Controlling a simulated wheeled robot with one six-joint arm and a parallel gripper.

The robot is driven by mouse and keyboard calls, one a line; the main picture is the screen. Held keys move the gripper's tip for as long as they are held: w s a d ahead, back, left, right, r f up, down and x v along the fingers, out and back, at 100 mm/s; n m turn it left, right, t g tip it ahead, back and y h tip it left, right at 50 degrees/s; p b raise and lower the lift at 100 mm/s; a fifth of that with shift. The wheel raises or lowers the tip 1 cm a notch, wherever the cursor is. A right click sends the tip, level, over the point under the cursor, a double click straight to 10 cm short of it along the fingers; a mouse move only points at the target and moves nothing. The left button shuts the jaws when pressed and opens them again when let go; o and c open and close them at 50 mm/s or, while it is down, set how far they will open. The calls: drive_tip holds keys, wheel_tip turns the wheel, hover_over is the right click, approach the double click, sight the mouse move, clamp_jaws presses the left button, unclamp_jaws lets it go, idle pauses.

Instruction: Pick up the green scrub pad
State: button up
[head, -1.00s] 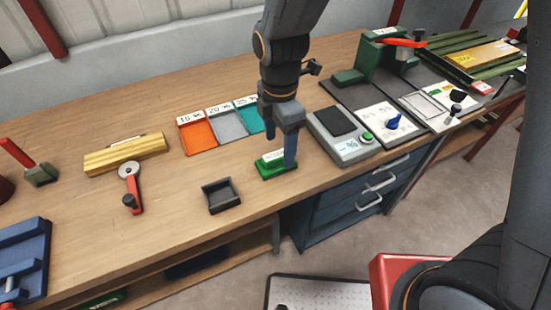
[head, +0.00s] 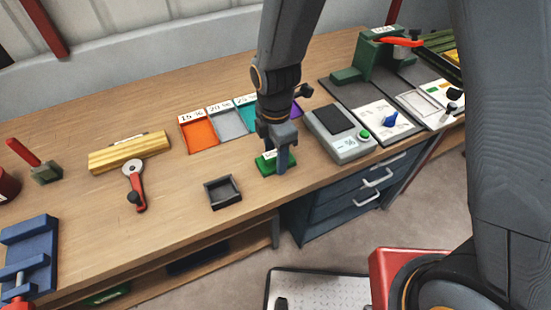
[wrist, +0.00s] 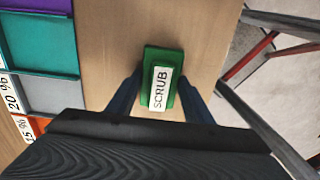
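The green scrub pad (head: 268,165) lies on the wooden bench near its front edge. In the wrist view the scrub pad (wrist: 162,62) shows a white label reading SCRUB. My gripper (head: 272,165) is low over the pad, pointing down. In the wrist view my gripper (wrist: 162,95) has its two blue fingers spread, one on each side of the pad's near part. I cannot tell whether the fingers touch the pad's sides.
Coloured trays, including an orange one (head: 199,133) and a grey one (head: 228,124), lie behind the pad. A small dark open tray (head: 222,192) is to the left. A grey scale (head: 338,134) stands to the right. The bench edge is close in front.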

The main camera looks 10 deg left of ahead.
drive_tip(key=c, duration=0.5)
drive_tip(key=shift+o, duration=0.2)
drive_tip(key=shift+r, duration=0.1)
drive_tip(key=shift+r+b, duration=1.15)
drive_tip(key=shift+r, duration=3.8)
